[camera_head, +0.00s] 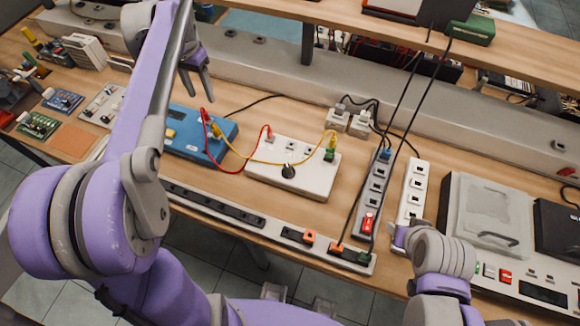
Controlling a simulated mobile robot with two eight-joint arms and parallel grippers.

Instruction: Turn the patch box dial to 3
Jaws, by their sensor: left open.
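The patch box (300,187) is a white box on the bench in the middle of the view. Its round black dial (288,171) sits near the front of its top. The dial's mark and setting are too small to read. Red and yellow cables are plugged into the box's back edge. My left gripper (200,92) is open and empty above the bench, behind and left of the patch box, apart from it. My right gripper (400,238) shows only in part at the lower right, by the white power strip, far from the dial. Its fingers are not clear.
A blue meter-like box (190,147) stands left of the patch box, joined to it by the cables. Power strips (374,190) stand to the right, with black cords hanging above. A long socket rail (232,215) runs along the front edge. A shelf (340,18) overhangs the back.

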